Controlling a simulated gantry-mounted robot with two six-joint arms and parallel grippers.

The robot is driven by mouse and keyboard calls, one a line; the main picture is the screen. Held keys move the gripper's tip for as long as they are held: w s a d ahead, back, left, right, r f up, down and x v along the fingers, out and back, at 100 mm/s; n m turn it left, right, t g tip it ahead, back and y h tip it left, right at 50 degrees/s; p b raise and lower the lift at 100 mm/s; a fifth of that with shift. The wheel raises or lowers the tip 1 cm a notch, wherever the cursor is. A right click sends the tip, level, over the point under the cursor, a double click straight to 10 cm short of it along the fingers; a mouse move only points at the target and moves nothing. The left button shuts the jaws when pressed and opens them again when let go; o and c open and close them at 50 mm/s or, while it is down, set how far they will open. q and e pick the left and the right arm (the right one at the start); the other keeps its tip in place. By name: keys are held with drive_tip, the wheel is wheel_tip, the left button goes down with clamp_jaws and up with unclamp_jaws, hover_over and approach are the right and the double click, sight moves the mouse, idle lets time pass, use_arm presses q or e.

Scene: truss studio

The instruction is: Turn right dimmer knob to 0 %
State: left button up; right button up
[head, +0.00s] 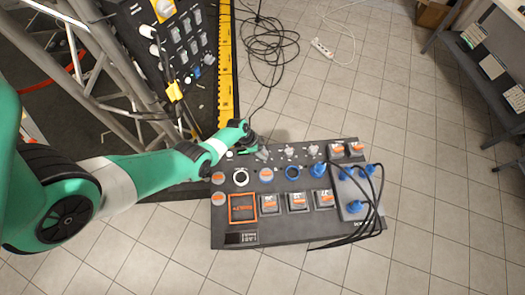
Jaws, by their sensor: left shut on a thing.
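A dark control panel (220,238) lies on the floor with rows of knobs and buttons. My left gripper (260,150) is at its far edge, left of middle, shut on a small grey knob (263,155). The jaws are small and dark here, and the knob is partly hidden by them. More small grey knobs (289,152) stand to the right in the same row. My right gripper is not in view.
Blue plugs (356,207) with black cables stand at the panel's right end. A metal truss (125,70) and a socket rack (180,35) are at the left. Tiled floor right of the panel is clear.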

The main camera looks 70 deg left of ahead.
use_arm(q)
clamp_jaws()
